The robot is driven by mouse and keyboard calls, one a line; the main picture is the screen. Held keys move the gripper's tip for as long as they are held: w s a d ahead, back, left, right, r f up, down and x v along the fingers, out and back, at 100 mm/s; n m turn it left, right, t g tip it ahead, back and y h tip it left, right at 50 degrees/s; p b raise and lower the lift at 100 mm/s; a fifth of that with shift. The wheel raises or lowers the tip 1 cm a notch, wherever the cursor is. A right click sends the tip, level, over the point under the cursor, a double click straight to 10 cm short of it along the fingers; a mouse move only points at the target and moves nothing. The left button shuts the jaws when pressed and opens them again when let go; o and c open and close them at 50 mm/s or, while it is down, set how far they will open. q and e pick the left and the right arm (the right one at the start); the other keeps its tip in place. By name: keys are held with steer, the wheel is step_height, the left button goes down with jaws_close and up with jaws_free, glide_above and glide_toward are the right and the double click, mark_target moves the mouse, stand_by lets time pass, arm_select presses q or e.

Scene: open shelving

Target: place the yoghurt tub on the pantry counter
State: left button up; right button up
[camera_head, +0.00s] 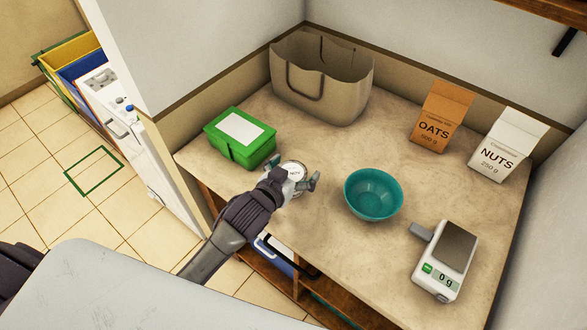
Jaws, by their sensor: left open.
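The yoghurt tub (294,169) shows as a small white round lid with dark print, on the pantry counter (325,150) just right of the green box. Its lower side is mostly hidden by my left gripper (293,178). That gripper reaches in from the lower left. Its fingers are open, one on either side of the tub; I cannot tell whether they touch it. My right gripper does not show.
A green box (240,150) stands close left of the tub, a beige bag (318,95) behind. A teal bowl (373,194), a scale (447,258), an oats box (440,118) and a nuts box (508,148) stand to the right. Bare counter lies between bag and bowl.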

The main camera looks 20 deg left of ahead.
arm_select(q)
steer(key=b+v, duration=0.1)
steer(key=v, duration=1.1)
steer(key=shift+r, duration=0.15)
steer(key=shift+a, duration=0.1)
steer(key=s+a+f+g+y, duration=0.1)
steer(key=s+a+f+g, duration=0.1)
steer(key=s+f+g, duration=0.45)
steer(key=s+a+f+g+y, duration=0.15)
steer(key=s+f+g, duration=0.25)
steer(key=s, duration=0.5)
step_height(320, 180, down, 25)
steer(key=g, duration=0.1)
steer(key=s+a+f+g, duration=0.1)
steer(key=s+a+f, duration=0.2)
steer(key=s+f, duration=1.4)
steer(key=shift+s, duration=0.3)
